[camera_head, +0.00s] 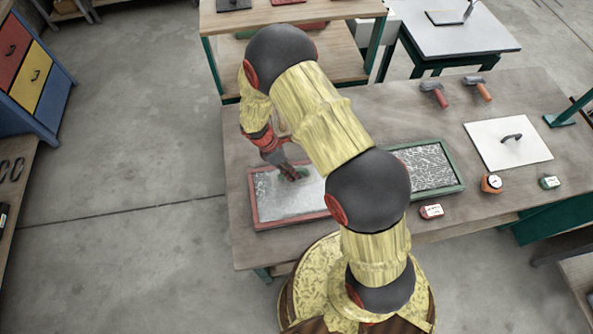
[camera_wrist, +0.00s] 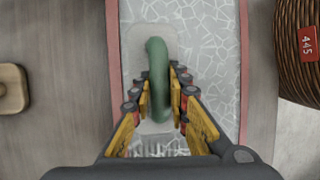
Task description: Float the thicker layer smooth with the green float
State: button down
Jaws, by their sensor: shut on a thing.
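The green float is held over the red-framed panel. Its green handle (camera_wrist: 156,70) and pale flat plate (camera_wrist: 137,50) show in the wrist view. My gripper (camera_wrist: 158,95) is shut on the handle, one finger on each side. The red-framed panel (camera_head: 260,219) lies on the bench at the left in the head view, partly hidden by my arm. Its layer is pale grey-white, and in the wrist view a web of pale strands (camera_wrist: 205,60) shows around the plate. I cannot tell whether the plate touches the layer.
A green-framed panel (camera_head: 461,187) with strands lies right of my arm. In the wrist view a wooden block (camera_wrist: 12,92) lies at left.

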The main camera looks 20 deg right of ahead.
aim_at(278, 178)
jog(key=shift+w+a, duration=0.2)
jog(key=shift+a, duration=1.05)
jog(key=shift+w+a, duration=0.15)
jog(key=shift+a, duration=0.7)
jog(key=shift+w+a, duration=0.15)
jog(key=shift+a, duration=0.7)
jog(key=shift+s+d, duration=0.15)
jog(key=shift+d, duration=0.95)
jog(key=shift+s+d, duration=0.25)
jog(key=shift+d, duration=0.7)
jog(key=shift+s+d, duration=0.2)
jog(key=shift+d, duration=0.7)
jog(key=shift+s+d, duration=0.2)
jog(key=shift+d, duration=0.75)
jog(key=shift+s+d, duration=0.15)
jog(key=shift+d, duration=0.8)
jog(key=shift+s+d, duration=0.2)
jog(key=shift+d, duration=0.75)
jog(key=shift+r, duration=0.15)
jog(key=shift+r+p, duration=2.6)
jog(key=shift+r, duration=0.85)
jog(key=shift+a, duration=0.1)
